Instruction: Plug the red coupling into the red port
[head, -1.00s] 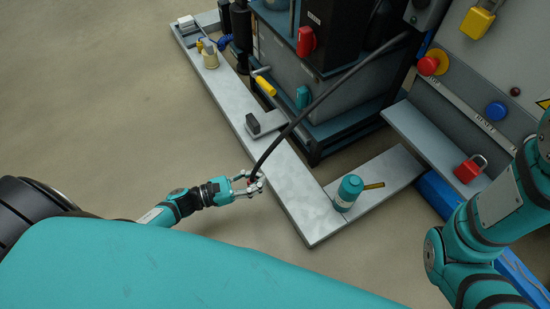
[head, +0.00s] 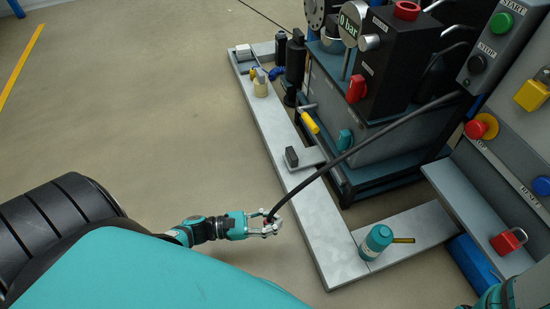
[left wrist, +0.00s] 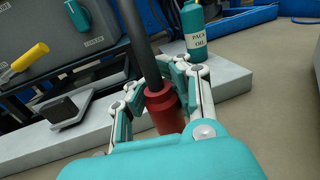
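The red coupling (left wrist: 163,106) is a short red cylinder on the end of a thick black hose (left wrist: 138,45), in the middle of the left wrist view. My left gripper (left wrist: 162,92) is shut around it. In the head view my left gripper (head: 272,226) is low, beside the near edge of the grey ledge, and mostly hides the coupling. The hose (head: 365,145) rises from it to the machine at the upper right. A red ring-shaped fitting (head: 406,10) tops the black box; I cannot tell whether it is the red port. My right gripper is out of view.
The grey ledge (head: 325,240) bears a teal oil bottle (head: 376,241) and a small black block (head: 291,157). A red knob (head: 356,89) and teal knob (head: 345,139) project from the machine. A red padlock (head: 508,240) is at right. Left floor is clear.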

